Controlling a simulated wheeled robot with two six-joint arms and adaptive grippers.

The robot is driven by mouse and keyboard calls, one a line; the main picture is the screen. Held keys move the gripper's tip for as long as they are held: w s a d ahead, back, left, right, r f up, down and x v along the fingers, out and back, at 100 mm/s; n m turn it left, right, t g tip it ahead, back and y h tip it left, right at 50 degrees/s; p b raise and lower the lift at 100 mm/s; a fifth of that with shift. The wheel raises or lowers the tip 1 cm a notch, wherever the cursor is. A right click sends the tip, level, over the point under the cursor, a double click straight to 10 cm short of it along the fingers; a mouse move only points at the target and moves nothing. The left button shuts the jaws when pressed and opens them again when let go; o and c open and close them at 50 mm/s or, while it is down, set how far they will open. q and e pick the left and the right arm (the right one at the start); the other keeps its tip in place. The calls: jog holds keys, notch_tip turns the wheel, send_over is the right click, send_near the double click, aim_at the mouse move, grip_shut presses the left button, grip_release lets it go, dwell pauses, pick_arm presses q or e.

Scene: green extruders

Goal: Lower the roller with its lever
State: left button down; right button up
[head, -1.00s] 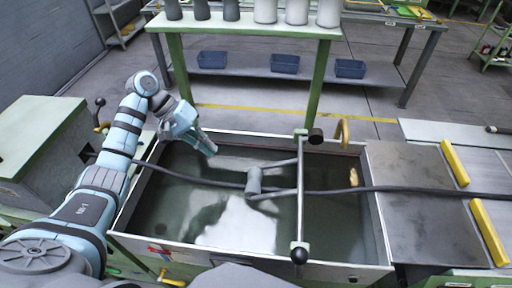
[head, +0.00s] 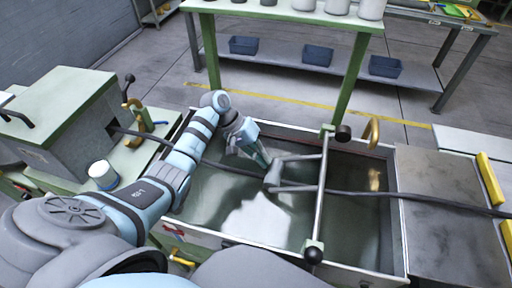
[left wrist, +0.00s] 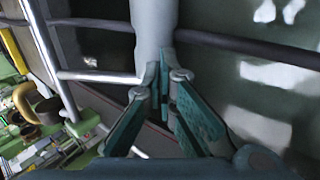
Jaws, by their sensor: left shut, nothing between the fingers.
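The grey roller (head: 273,176) hangs on two short arms from a long metal cross bar (head: 322,190) over the water trough. The bar has a black ball knob (head: 313,255) at its near end and a dark round end (head: 342,132) at the far side. My left gripper (head: 264,160) is shut and empty, with its tips close by the roller. In the left wrist view the tips (left wrist: 163,82) lie right at the end of the grey roller (left wrist: 153,35); I cannot tell whether they touch. My right gripper is not in view.
A dark strand (head: 415,197) runs lengthwise through the trough (head: 238,240) and past the roller.

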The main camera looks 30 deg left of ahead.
pick_arm(q)
jog(key=shift+s+d+f, duration=0.1)
jog(key=shift+d+f, duration=0.05)
pick_arm(e)
jog(key=shift+s, duration=0.3)
pick_arm(q)
jog(key=shift+h, duration=0.8)
jog(key=f+b, duration=0.1)
jog(key=f, duration=0.1)
jog(key=d+f+b, duration=0.1)
jog(key=f, duration=0.1)
jog(key=shift+w+d+f, duration=0.1)
jog(key=shift+w+f, duration=0.05)
jog(key=shift+w, duration=0.05)
pick_arm(e)
notch_tip(320, 180, down, 2)
jog(key=shift+w+a+f, duration=0.1)
jog(key=shift+w, duration=0.05)
